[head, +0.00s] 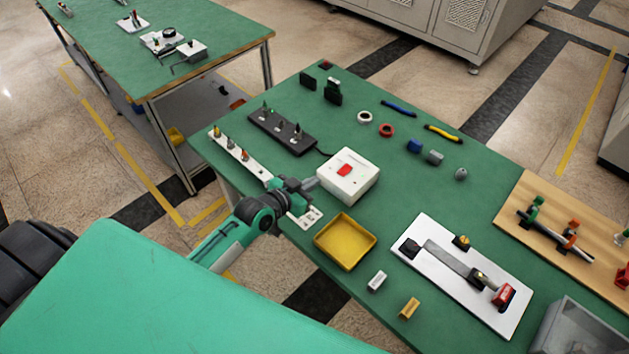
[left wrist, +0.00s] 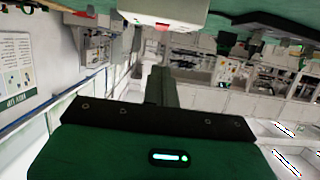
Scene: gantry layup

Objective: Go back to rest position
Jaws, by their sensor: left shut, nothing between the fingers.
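My left gripper (head: 312,184) is at the near left edge of the green table (head: 335,222), beside the white box with a red button (head: 347,177). It is shut and empty. I cannot tell whether it touches the box. In the left wrist view my shut gripper fingers (left wrist: 160,86) point away from the camera, with the white box (left wrist: 165,12) at the top of that picture. My right gripper is not in view.
A white strip with small pegs (head: 240,152) runs partly behind my left gripper. A yellow tray (head: 345,241) lies just right of it. A white board with a metal bar (head: 445,290) and a wooden board (head: 560,212) lie further right. Another green table (head: 110,60) stands far left.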

